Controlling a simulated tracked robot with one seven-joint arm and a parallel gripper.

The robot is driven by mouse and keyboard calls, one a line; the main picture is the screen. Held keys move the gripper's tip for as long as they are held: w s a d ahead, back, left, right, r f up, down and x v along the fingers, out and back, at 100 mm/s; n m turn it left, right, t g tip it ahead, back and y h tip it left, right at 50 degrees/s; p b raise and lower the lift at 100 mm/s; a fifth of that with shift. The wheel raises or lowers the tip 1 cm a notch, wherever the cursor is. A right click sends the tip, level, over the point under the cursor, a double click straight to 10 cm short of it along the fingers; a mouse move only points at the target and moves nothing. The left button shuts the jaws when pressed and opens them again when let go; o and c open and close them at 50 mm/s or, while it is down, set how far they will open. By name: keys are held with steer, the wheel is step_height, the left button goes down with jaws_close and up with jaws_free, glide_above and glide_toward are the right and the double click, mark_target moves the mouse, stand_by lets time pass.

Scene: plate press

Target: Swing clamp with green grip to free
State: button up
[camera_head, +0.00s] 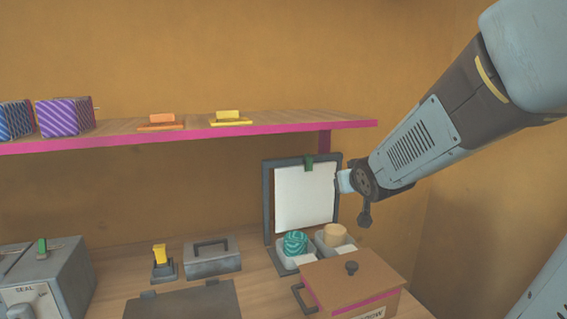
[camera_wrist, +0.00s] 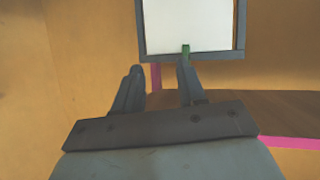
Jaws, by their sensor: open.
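The clamp with the green grip (camera_head: 308,163) sits at the top edge of a dark upright frame (camera_head: 268,205), over the upper edge of a white sheet (camera_head: 303,200). The green grip also shows in the wrist view (camera_wrist: 185,51), where the frame appears upside down. My gripper (camera_wrist: 158,68) is open, with nothing between its fingers. In the wrist view the right fingertip lies close below the green grip; I cannot tell whether they touch. In the head view my gripper (camera_head: 345,182) is at the frame's right side, its fingers mostly hidden.
A brown box (camera_head: 350,283) with a knobbed lid stands before the frame. A teal ball (camera_head: 295,243) and a tan cylinder (camera_head: 336,235) sit in trays at its foot. A grey SEAL box (camera_head: 65,275) with another green grip stands left.

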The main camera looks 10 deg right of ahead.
mark_target(312, 162)
steer(key=w+a+t+y, duration=0.1)
steer(key=w, duration=0.6)
steer(key=w+a+n+t+y, duration=0.1)
steer(key=w+t+y, duration=0.1)
steer(key=w, duration=0.5)
steer(key=w+a+f+t+y, duration=0.1)
steer(key=w+a, duration=0.1)
steer(key=w, duration=0.5)
steer(key=shift+n+t, duration=0.3)
steer(key=shift+n, duration=0.1)
